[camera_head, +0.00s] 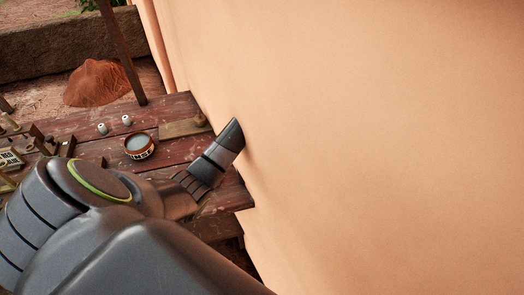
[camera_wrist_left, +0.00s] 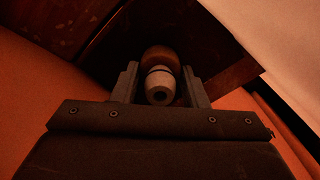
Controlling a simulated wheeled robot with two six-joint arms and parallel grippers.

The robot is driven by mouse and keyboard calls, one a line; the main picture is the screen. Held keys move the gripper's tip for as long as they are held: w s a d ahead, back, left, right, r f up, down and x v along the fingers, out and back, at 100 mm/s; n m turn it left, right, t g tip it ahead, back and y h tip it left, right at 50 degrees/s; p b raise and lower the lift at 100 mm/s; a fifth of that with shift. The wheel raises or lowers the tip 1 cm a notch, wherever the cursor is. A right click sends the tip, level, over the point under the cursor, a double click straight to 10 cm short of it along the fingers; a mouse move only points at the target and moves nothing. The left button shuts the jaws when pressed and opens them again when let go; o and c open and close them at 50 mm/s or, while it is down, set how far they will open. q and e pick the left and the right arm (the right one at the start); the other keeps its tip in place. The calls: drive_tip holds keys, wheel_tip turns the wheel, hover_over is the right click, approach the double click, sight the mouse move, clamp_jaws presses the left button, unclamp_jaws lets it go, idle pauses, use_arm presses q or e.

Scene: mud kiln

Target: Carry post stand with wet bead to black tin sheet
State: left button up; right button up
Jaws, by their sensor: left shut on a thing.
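My left gripper (camera_head: 230,137) reaches over the right end of the plank table, close to the mud kiln wall. In the left wrist view its two fingers (camera_wrist_left: 159,80) stand on either side of a pale bead (camera_wrist_left: 160,87) with a dark hole, which sits on a brown rounded post stand (camera_wrist_left: 160,57). The gripper is shut on the post stand. In the head view the held stand and bead are hidden by the gripper. I cannot make out a black tin sheet in either view. My right gripper is not in view.
The smooth orange kiln wall (camera_head: 370,130) fills the right side. On the plank table (camera_head: 170,105) are a bowl of liquid (camera_head: 139,147), two small pale beads (camera_head: 115,124), a board with a knob (camera_head: 182,128) and wooden frames at left. A red clay mound (camera_head: 97,82) lies behind.

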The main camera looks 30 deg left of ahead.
use_arm(q)
drive_tip(key=o, duration=1.5)
drive_tip(key=shift+r, duration=0.45)
wheel_tip(320, 180, up, 6)
drive_tip(key=shift+f+p, duration=0.1)
drive_tip(key=shift+p, duration=0.95)
wheel_tip(320, 180, up, 11)
drive_tip(key=p, duration=1)
drive_tip(key=shift+f+p, duration=0.2)
drive_tip(key=shift+p, duration=0.2)
